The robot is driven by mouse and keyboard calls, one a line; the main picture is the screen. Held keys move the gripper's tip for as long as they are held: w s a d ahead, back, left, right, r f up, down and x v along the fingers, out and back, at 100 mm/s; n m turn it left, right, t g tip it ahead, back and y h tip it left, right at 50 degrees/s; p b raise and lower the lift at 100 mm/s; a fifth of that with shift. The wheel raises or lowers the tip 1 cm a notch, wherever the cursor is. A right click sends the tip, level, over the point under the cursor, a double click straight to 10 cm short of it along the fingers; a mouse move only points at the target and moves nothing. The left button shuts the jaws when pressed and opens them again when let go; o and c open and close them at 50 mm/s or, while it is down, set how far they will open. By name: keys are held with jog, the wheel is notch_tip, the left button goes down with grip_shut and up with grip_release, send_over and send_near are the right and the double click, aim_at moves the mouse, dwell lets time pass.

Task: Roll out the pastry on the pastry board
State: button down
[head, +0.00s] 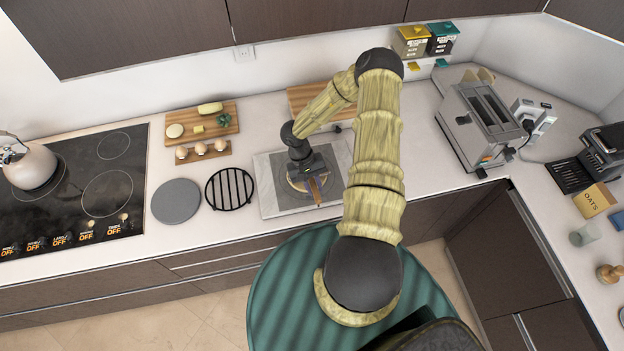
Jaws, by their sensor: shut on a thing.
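The pastry board (270,203), a pale grey slab, lies on the counter between the round black rack and my arm. A pale round of pastry (294,185) lies on it, mostly hidden under my gripper. My gripper (312,178) points down over the middle of the board. It is shut on a brown wooden rolling pin (316,191), whose near end sticks out toward the counter front. I cannot tell whether the pin touches the pastry.
A grey disc (176,201) and a black round rack (230,188) lie left of the board. Eggs in a wooden holder (203,151) and a laden cutting board (175,115) are behind them.

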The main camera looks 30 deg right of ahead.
aim_at(314, 192)
jog(key=shift+s+a, duration=0.3)
jog(key=shift+s, duration=0.65)
jog(key=shift+s+a, duration=0.3)
jog(key=shift+s, duration=0.65)
jog(key=shift+w, duration=0.1)
jog(key=shift+w+d+b, duration=0.2)
jog(key=shift+w+d, duration=0.3)
jog(key=shift+w, duration=1.2)
jog(key=shift+w+d+b, duration=0.15)
jog(key=shift+w+d, duration=0.3)
jog(key=shift+w, duration=1.2)
jog(key=shift+w+d+b, duration=0.2)
jog(key=shift+w+d, duration=0.3)
jog(key=shift+w, duration=1.2)
jog(key=shift+f, duration=0.1)
jog(key=shift+s, duration=0.15)
